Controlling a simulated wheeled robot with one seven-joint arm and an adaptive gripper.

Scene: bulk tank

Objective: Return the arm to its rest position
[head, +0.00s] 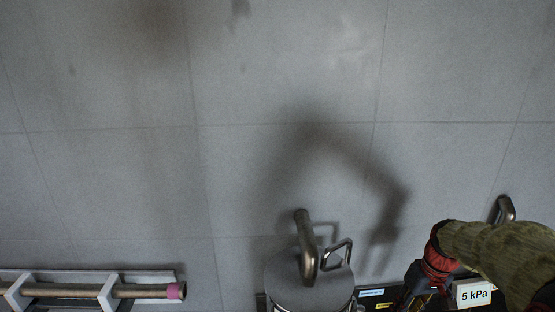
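My arm, in an olive fabric sleeve with a red cuff, comes in at the lower right of the head view. Dark parts below the cuff, at the bottom edge, appear to be my gripper (412,291). Its fingers are partly cut off by the frame and hard to make out against the dark surface there. I cannot tell whether it is open or shut, or whether it holds anything.
A metal lid with a bent pipe (309,262) and handle stands at bottom centre. A "5 kPa" label (475,294) sits beside my arm. A rack (106,290) holds a pink-ended rod (148,291) at lower left. The grey tiled surface (100,180) is clear, with an arm-shaped shadow.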

